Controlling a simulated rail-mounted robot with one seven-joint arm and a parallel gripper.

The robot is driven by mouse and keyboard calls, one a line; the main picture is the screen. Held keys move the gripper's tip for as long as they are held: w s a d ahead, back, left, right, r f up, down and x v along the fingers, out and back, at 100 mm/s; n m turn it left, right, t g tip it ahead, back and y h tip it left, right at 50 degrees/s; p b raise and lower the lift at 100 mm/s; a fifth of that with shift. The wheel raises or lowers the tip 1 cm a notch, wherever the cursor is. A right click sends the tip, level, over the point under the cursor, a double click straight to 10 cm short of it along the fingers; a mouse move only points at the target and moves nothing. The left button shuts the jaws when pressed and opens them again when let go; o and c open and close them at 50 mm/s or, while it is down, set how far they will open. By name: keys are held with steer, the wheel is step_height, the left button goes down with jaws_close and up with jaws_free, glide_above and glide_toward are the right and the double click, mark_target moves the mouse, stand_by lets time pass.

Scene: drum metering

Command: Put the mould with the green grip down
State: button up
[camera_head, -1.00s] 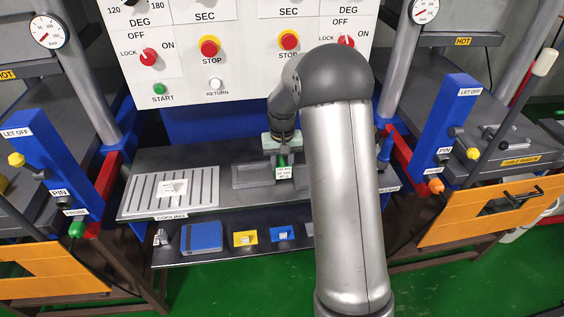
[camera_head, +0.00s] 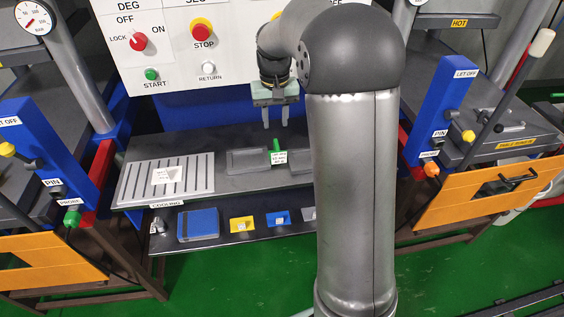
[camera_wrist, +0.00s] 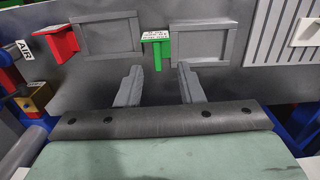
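The mould with the green grip (camera_head: 276,150) lies flat on the dark shelf, right of the slotted cooling rack. Its grey tray (camera_head: 247,162) is beside the grip, which has a white label. In the wrist view the green grip (camera_wrist: 158,50) stands between two grey trays, beyond my fingertips. My gripper (camera_head: 276,125) is above the shelf, behind the grip in the head view, with its fingers apart and nothing between them. The wrist view also shows my gripper (camera_wrist: 160,80) open and empty, clear of the grip.
A second mould with a red grip (camera_wrist: 60,41) lies alongside in the wrist view. The slotted cooling rack (camera_head: 135,185) stands left, with a label plate on it. A lower shelf (camera_head: 180,248) holds a blue box (camera_head: 198,225) and small coloured items. Presses flank both sides.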

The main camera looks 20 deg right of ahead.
steer(key=s+a, duration=0.3)
steer(key=s, duration=0.4)
steer(key=s+a+r+n, duration=0.1)
steer(key=s+a, duration=0.2)
steer(key=s, duration=0.5)
steer(key=shift+s+r, duration=0.15)
steer(key=shift+r, duration=0.15)
steer(key=shift+o, duration=0.5)
steer(key=s+a+f+n, duration=0.1)
steer(key=s+f, duration=0.3)
steer(key=s, duration=1)
steer(key=shift+a, duration=0.65)
